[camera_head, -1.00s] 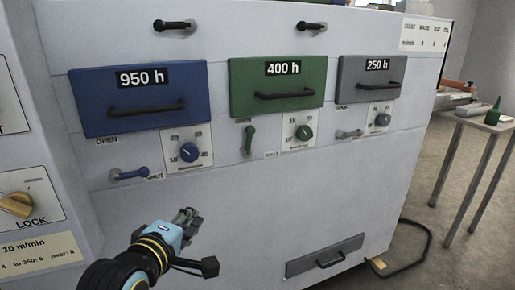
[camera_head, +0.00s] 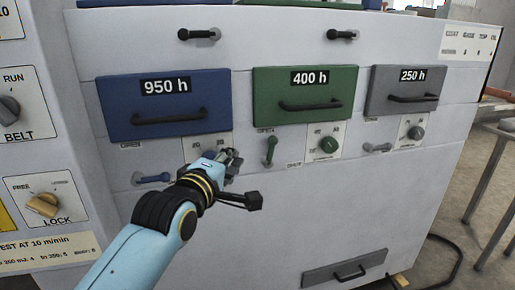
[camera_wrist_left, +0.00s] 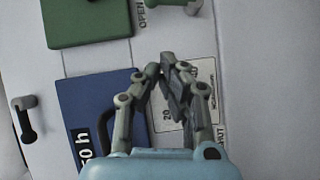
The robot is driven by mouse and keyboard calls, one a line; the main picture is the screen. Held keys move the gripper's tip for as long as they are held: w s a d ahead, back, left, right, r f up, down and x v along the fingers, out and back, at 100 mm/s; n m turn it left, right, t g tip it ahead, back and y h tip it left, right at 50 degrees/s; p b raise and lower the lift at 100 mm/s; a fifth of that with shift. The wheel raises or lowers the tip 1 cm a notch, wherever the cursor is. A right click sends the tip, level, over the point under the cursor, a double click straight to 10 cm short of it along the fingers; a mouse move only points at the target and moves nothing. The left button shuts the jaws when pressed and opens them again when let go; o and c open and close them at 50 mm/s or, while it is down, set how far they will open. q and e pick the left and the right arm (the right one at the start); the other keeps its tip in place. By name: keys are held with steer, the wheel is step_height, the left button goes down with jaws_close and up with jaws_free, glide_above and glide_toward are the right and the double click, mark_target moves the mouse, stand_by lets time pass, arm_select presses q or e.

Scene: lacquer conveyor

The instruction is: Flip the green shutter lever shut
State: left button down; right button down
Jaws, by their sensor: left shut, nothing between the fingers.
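The green shutter lever (camera_head: 270,150) stands upright below the green 400 h box, its handle pointing up towards the OPEN label. In the left wrist view, part of the green lever (camera_wrist_left: 158,3) shows at the top edge, beyond my fingertips. My left gripper (camera_head: 234,157) is shut and empty, a little left of the green lever and apart from it. It covers much of the blue box's dial plate. In the left wrist view, the fingers of my left gripper (camera_wrist_left: 170,62) are together over that plate. My right gripper is not in view.
The blue box (camera_head: 165,103), green box (camera_head: 305,92) and grey box (camera_head: 404,88) have protruding handles. The blue lever (camera_head: 152,178) and grey lever (camera_head: 377,148) lie sideways. A green dial (camera_head: 328,145) sits right of the green lever. The panel below is clear down to a drawer (camera_head: 345,270).

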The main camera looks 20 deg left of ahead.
mark_target(270, 151)
arm_select(q)
steer(key=w, duration=0.7)
steer(key=shift+w+f, duration=0.2)
steer(key=shift+f, duration=0.2)
steer(key=shift+w+d+f+b, duration=0.25)
steer(key=shift+w+d+b, duration=0.1)
steer(key=shift+w+d, duration=0.75)
steer(key=shift+d, duration=0.2)
